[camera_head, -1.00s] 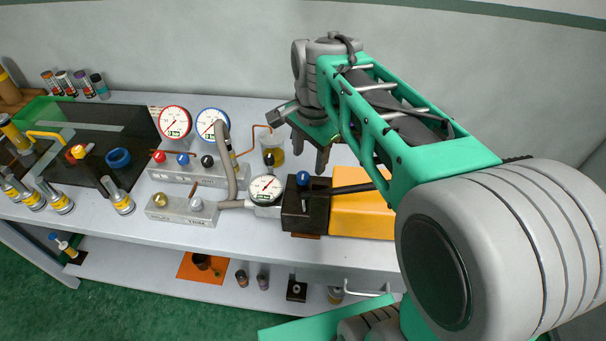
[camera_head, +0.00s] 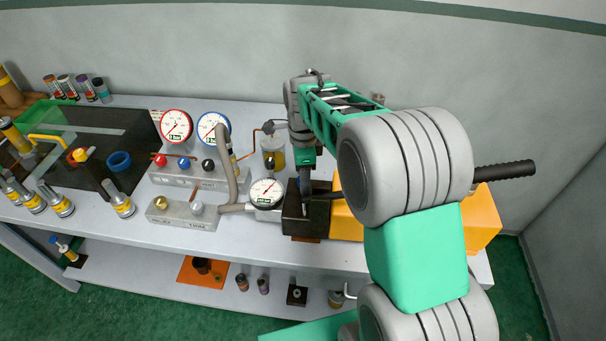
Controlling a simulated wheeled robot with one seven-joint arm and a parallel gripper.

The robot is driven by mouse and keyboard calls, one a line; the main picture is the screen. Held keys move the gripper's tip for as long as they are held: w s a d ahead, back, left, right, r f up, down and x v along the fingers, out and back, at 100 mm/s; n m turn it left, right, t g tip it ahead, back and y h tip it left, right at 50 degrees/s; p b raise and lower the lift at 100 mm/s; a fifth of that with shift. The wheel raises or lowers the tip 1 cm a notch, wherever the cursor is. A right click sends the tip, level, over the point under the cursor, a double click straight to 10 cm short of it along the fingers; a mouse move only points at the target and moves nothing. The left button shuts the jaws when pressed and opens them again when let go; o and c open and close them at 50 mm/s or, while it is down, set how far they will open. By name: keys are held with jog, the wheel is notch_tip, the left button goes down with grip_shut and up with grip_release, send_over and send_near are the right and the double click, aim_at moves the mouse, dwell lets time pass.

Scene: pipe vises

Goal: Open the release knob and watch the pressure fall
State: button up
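The hand pump has a black block (camera_head: 293,222) at the front middle of the bench and a yellow body (camera_head: 484,222) to its right. The blue knob on top of the block, seen earlier, is now hidden by my gripper. My gripper (camera_head: 305,190) points down over the block at the knob's place. Its fingers show edge-on, so I cannot tell whether they are apart or closed on the knob. A white round pressure gauge (camera_head: 266,193) stands just left of the block. Its needle points to the upper right, but the numbers are too small to read.
A red-rimmed gauge (camera_head: 176,126) and a blue-rimmed gauge (camera_head: 212,127) stand behind a grey manifold (camera_head: 180,177). A grey hose (camera_head: 228,160) runs beside them. A glass jar (camera_head: 273,151) is close behind my gripper. The pump's black lever (camera_head: 505,171) sticks out right, behind my arm.

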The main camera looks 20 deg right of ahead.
jog(key=shift+c, duration=0.3)
grip_shut()
